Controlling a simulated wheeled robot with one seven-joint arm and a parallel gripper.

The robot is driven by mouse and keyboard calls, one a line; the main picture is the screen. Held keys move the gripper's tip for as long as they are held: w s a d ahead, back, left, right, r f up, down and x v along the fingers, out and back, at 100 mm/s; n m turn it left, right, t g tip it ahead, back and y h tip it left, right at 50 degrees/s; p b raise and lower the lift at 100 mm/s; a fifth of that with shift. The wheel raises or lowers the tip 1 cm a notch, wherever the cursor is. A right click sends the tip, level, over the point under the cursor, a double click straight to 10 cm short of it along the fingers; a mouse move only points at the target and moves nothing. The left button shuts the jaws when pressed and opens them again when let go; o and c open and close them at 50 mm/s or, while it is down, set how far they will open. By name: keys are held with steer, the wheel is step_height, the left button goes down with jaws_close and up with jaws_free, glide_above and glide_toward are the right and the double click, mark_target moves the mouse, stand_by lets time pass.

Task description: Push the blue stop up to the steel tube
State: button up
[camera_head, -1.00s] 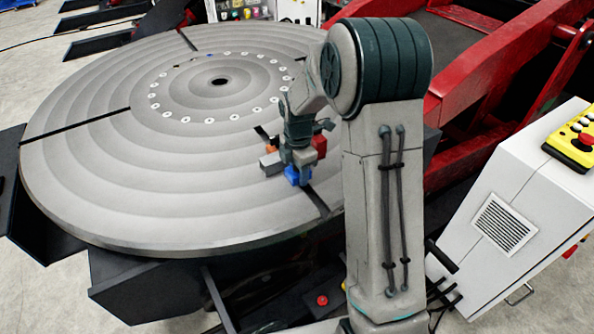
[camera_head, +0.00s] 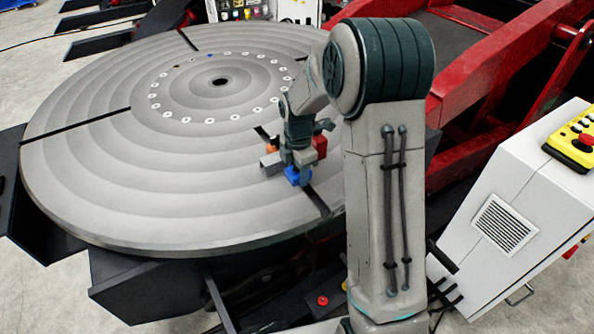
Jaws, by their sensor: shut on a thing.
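The blue stop (camera_head: 297,177) is on the round grey turntable (camera_head: 100,190), at a dark radial slot on its near right side. My gripper (camera_head: 298,165) points down right over the blue stop and is shut on it; the fingertips are small and partly hidden. A grey block-like end (camera_head: 271,163), which may be the steel tube, shows just left of the blue stop. Whether it touches the stop I cannot tell, as my gripper covers the space between them.
A red block (camera_head: 319,146) stands right behind my gripper, and a small orange piece (camera_head: 271,149) shows to its left. A white control cabinet (camera_head: 520,215) with a yellow pendant (camera_head: 575,140) stands at the right. Red machine frame (camera_head: 500,75) is behind my arm. The turntable's left side is clear.

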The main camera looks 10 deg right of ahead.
steer(key=shift+w+a, duration=0.1)
steer(key=shift+w, duration=0.2)
steer(key=shift+s, duration=0.15)
stand_by(1.0)
steer(key=shift+s, duration=0.15)
stand_by(0.4)
steer(key=o, duration=1.5)
steer(key=shift+r, duration=0.1)
steer(key=shift+c, duration=0.3)
